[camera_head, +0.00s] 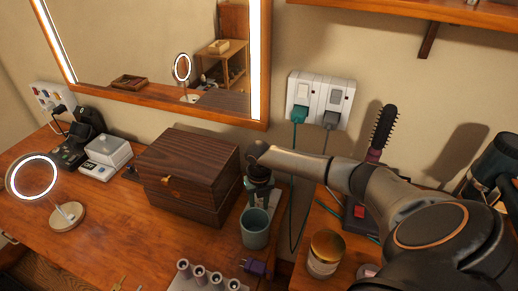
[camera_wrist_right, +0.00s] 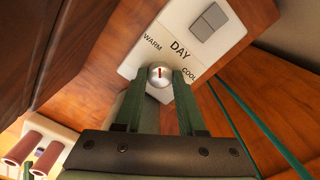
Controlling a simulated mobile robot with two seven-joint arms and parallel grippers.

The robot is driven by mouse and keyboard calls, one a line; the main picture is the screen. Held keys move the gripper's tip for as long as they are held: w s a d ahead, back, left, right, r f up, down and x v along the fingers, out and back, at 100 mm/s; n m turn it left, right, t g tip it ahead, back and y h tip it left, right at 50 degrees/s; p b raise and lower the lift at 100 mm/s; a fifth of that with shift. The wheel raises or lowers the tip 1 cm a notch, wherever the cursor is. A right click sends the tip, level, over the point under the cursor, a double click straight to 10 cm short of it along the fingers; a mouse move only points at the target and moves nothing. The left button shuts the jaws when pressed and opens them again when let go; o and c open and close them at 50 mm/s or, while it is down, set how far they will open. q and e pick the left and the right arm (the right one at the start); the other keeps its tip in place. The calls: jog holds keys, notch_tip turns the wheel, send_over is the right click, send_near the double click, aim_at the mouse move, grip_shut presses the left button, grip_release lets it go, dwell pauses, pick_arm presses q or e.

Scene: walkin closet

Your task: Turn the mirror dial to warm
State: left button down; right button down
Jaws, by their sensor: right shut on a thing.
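In the right wrist view a round silver dial (camera_wrist_right: 154,80) with a red mark sits on a white panel (camera_wrist_right: 205,50) lettered WARM, DAY and COOL. The red mark stands nearly upright in the picture, on a line between WARM and DAY. My right gripper (camera_wrist_right: 160,76) is shut on the dial, one green finger on each side. In the head view my right gripper (camera_head: 258,188) points down between the wooden box and the cup, and hides the dial. The mirror (camera_head: 165,50) with lit edges hangs on the wall. My left gripper is not in view.
The dark wooden box (camera_head: 190,170) stands close left of my right gripper. A teal cup (camera_head: 255,229) stands just in front of it. Plugged cords hang from the wall sockets (camera_head: 320,98) behind. A jar (camera_head: 326,254) and a hairbrush (camera_head: 380,130) stand near my right arm.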

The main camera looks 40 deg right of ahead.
jog(key=shift+n, duration=0.3)
jog(key=c, duration=0.5)
grip_release()
notch_tip(320, 180, up, 13)
jog(key=shift+f, duration=0.2)
dwell(0.7)
